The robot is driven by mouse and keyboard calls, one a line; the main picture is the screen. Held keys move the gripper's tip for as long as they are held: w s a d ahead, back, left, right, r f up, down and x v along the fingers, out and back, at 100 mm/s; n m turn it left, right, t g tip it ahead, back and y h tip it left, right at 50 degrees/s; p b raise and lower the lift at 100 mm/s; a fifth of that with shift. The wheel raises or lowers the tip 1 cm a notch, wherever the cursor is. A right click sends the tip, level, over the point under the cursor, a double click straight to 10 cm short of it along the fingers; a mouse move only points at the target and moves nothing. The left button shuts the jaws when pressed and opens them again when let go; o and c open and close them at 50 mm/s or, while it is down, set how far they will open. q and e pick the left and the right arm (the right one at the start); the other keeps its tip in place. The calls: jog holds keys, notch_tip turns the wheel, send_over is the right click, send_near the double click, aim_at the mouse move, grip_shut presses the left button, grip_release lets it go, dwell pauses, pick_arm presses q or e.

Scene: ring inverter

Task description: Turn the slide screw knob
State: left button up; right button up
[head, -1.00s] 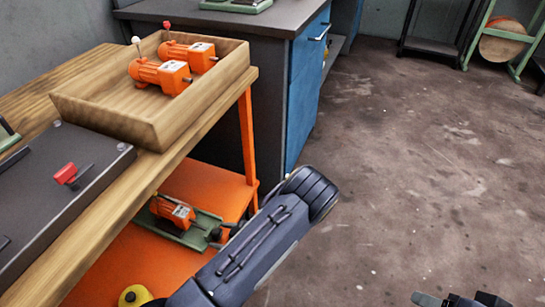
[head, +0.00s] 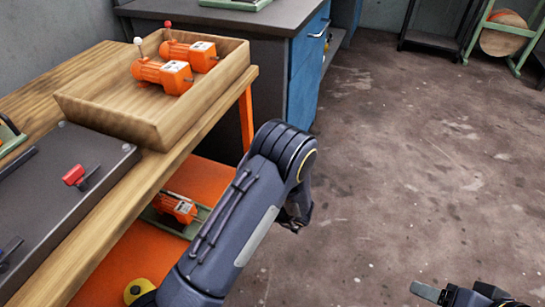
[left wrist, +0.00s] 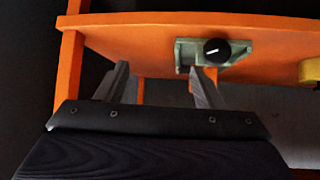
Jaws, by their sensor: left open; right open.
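The slide screw knob (left wrist: 217,51) is black and round with a white mark, on the end of a green slide fixture (left wrist: 188,52) at the edge of the orange shelf. In the head view the fixture, with an orange motor (head: 178,207) on it, is partly hidden by my left arm, and the knob is hidden. My left gripper (left wrist: 160,78) is open and empty in the left wrist view. The knob appears beyond its fingertips, above and right of the right finger, apart from it. My right gripper (head: 462,292) is open and empty at the bottom right, over the floor.
The wooden bench carries a wooden tray (head: 110,115) with two orange motors and a dark plate (head: 60,190) with a red clamp. The orange lower shelf (head: 110,262) and its legs stand near my left arm. Open floor lies right; a blue cabinet (head: 310,75) stands behind.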

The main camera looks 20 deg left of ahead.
pick_arm(q)
jog(key=w+d+r+m+t+h, duration=0.1)
jog(key=r+h, duration=0.4)
jog(key=r, duration=0.5)
jog(key=w+d+r+m+t+h, duration=0.2)
jog(key=w+d+r+t+h, duration=0.1)
jog(key=r, duration=0.7)
jog(key=w+t+h, duration=0.1)
jog(key=t+h, duration=0.1)
jog(key=shift+w+d+r+m+h, duration=0.2)
jog(key=shift+w+d+m+h, duration=0.05)
jog(key=shift+d+m+h, duration=0.05)
pick_arm(e)
jog(key=shift+f, duration=0.1)
